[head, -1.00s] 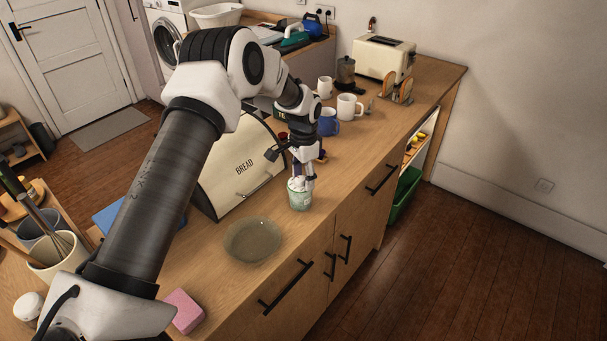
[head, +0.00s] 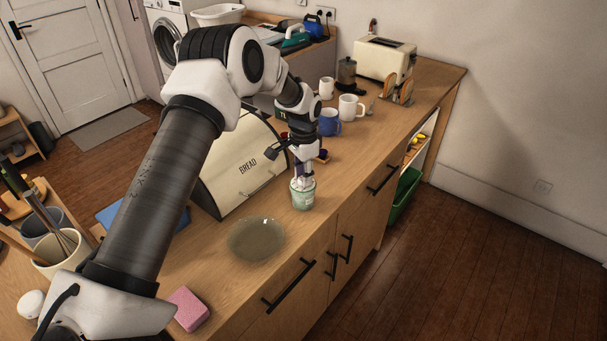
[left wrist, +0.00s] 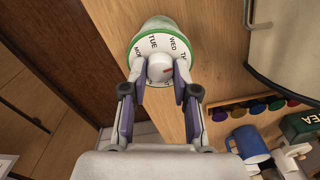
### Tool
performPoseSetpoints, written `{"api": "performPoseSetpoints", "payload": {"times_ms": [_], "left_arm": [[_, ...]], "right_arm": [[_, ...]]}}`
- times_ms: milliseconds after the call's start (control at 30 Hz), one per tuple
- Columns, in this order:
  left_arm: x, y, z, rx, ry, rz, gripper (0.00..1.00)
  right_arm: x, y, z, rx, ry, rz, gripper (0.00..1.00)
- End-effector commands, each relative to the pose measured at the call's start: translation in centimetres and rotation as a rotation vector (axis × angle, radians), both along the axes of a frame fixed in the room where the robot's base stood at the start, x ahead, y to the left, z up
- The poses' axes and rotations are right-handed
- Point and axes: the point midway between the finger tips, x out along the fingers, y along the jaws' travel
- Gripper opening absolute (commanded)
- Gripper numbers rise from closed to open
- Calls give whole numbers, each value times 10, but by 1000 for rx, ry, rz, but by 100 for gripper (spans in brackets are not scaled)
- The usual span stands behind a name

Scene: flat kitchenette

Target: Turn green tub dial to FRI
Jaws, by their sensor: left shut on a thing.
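The green tub (head: 303,197) stands upright near the front edge of the counter. In the left wrist view the tub (left wrist: 157,23) shows a white dial ring (left wrist: 152,43) with day labels; MON, TUE, WED and part of TH can be read. The other labels are hidden by my fingers. A white knob (left wrist: 158,67) with a red mark sits at the middle, the mark on the side toward the right finger. My left gripper (head: 302,176) points down on the tub from above, and its fingers (left wrist: 160,82) are shut on the knob from both sides.
A bread bin (head: 240,165) stands behind and left of the tub. A glass plate (head: 256,240) lies in front-left, with a pink sponge (head: 188,308) nearer. A blue mug (head: 329,122) and a small rack of coloured pods (left wrist: 261,107) stand beyond. Counter right of the tub is clear.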

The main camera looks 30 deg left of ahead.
Motion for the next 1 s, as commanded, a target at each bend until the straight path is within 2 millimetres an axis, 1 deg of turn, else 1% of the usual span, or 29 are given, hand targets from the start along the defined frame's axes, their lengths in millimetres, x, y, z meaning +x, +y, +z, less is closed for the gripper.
{"api": "performPoseSetpoints", "payload": {"times_ms": [633, 667, 700, 733, 1000], "left_arm": [[0, 0, -1, 0, 0, 0, 0], [0, 0, -1, 0, 0, 0, 36], [0, 0, -1, 0, 0, 0, 50], [0, 0, -1, 0, 0, 0, 55], [0, 0, 0, 0, -1, 0, 55]], "right_arm": [[0, 0, 0, 0, 0, 0, 40], [0, 0, 0, 0, 0, 0, 40], [0, 0, 0, 0, 0, 0, 40], [0, 0, 0, 0, 0, 0, 40], [0, 0, 0, 0, 0, 0, 40]]}}
